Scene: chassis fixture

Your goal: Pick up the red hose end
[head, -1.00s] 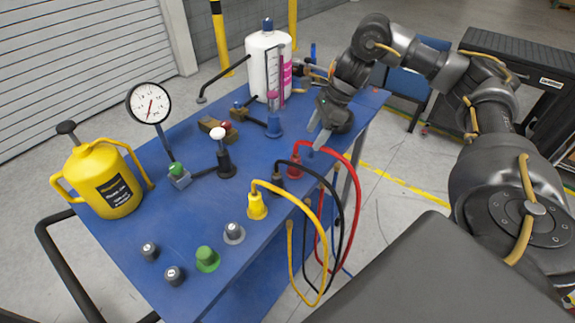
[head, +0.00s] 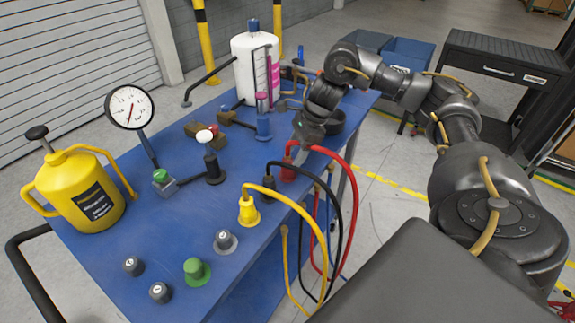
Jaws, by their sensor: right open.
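The red hose end (head: 288,172) stands upright on the blue cart top near its right edge. Its red hose (head: 352,190) arcs over that edge and hangs down. My right gripper (head: 297,151) is open, with its fingers pointing down right at the upper part of the red hose end. The fingers overlap it in the picture; I cannot tell whether they touch it. My left gripper is out of view.
The black hose end (head: 268,189) and yellow hose end (head: 249,211) stand close by, in front. A yellow can (head: 88,193) and a gauge (head: 129,107) stand left.

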